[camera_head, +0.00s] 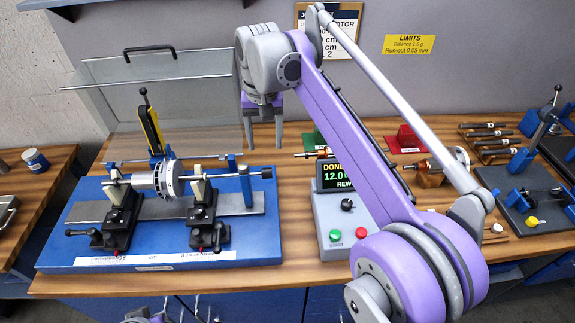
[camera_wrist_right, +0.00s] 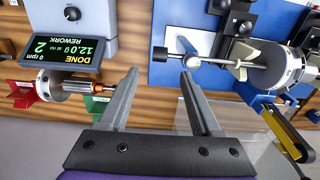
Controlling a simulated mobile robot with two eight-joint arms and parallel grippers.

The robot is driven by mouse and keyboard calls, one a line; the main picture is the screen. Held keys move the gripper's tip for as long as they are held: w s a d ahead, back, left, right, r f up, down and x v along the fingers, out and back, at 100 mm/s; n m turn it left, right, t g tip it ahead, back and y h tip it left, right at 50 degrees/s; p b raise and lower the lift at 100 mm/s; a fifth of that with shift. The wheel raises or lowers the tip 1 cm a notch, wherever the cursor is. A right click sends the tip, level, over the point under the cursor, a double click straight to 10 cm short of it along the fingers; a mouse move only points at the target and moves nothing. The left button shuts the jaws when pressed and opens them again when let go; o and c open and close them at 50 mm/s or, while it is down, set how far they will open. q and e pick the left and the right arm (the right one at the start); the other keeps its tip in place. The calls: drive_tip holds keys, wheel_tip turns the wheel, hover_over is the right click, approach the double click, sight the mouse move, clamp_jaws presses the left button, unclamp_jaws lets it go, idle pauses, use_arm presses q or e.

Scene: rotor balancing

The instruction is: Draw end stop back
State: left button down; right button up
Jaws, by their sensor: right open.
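The end stop is a blue post (camera_head: 246,187) at the right end of the balancing stand, with a thin rod and a dark round knob (camera_head: 266,172) pointing right. In the right wrist view the rod's round knob (camera_wrist_right: 158,56) lies just beyond the gap between my fingertips. My right gripper (camera_head: 263,138) is open and empty, pointing down behind the knob; it also shows in the wrist view (camera_wrist_right: 160,82). The rotor (camera_head: 168,179) rests across two black supports, left of the end stop. Part of what may be my left gripper (camera_head: 145,316) shows at the bottom edge, mostly cut off.
A grey control box (camera_head: 330,212) with display reading DONE is close on the right. Another rotor (camera_head: 445,160) and red holder (camera_head: 405,140) lie farther right.

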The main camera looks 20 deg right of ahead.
sight(267, 169)
use_arm(q)
drive_tip(key=shift+s+d+f+b, duration=0.1)
drive_tip(key=shift+s+f+b, duration=0.2)
drive_tip(key=shift+f, duration=0.15)
drive_tip(key=shift+s+d+f+b, duration=0.15)
drive_tip(key=shift+f+b, duration=0.15)
drive_tip(key=shift+f, duration=0.15)
use_arm(e)
drive_tip(key=f, duration=1)
drive_tip(key=shift+w+f, duration=0.25)
drive_tip(key=shift+w, duration=0.05)
use_arm(q)
drive_tip(key=shift+a, duration=0.1)
use_arm(e)
clamp_jaws()
